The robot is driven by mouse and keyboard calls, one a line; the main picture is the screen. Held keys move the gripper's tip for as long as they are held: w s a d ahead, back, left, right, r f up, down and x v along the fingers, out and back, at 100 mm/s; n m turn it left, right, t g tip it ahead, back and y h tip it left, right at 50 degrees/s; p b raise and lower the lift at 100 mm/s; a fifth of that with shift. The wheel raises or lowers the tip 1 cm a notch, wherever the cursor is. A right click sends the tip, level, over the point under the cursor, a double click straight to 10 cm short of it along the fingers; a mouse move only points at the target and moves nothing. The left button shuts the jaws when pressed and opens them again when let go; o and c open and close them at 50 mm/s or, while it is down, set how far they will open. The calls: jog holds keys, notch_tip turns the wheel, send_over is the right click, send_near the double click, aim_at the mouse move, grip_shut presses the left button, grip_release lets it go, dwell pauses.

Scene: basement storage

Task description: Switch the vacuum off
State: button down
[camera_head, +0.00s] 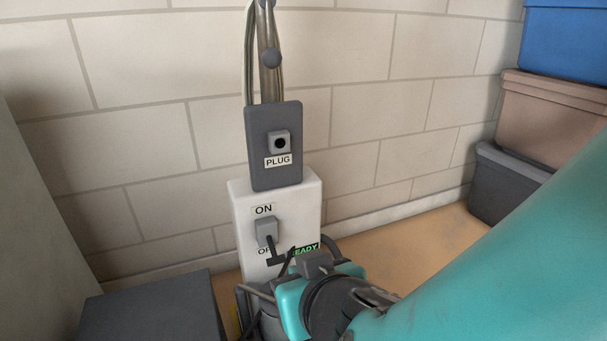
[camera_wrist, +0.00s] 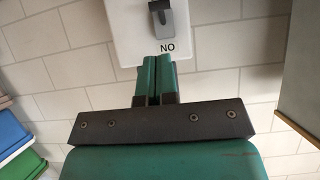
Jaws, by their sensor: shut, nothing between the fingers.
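The vacuum's white control housing (camera_head: 308,207) stands against the wall. A grey switch (camera_head: 266,230) with a dark lever (camera_head: 273,250) is on its front. The lever points down from the ON label (camera_head: 263,210) towards the OFF label (camera_head: 263,251), which is partly covered. A green READY sign (camera_head: 306,249) shows beside it, partly hidden. In the wrist view the switch (camera_wrist: 170,18) appears upside down at the top.
A dark grey panel marked PLUG (camera_head: 260,165) rises above the housing, with pipes and cables over it. A dark box (camera_head: 155,310) is at the lower left. Stacked bins (camera_head: 545,105) stand at the right. Some tan floor is bare before the wall.

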jog(key=shift+v, duration=0.8)
jog(key=shift+d, duration=0.15)
jog(key=d+r+m+g+h+p, duration=0.25)
jog(key=d+r+g+p, duration=0.35)
jog(key=d+r+p, duration=0.45)
jog(key=s+d+r+n+g+y+p, duration=0.1)
jog(key=s+d+r+n+g+p, duration=0.1)
jog(key=s+r+p, duration=0.35)
jog(key=s+d+r+n+g+y+p, duration=0.1)
jog(key=s+d+r+n+g+p, duration=0.15)
jog(key=r, duration=0.65)
notch_tip(320, 180, up, 37)
jog(key=p, duration=3.7)
jog(key=shift+w+p, duration=0.35)
jog(key=shift+p, duration=0.05)
jog(key=shift+f, duration=0.1)
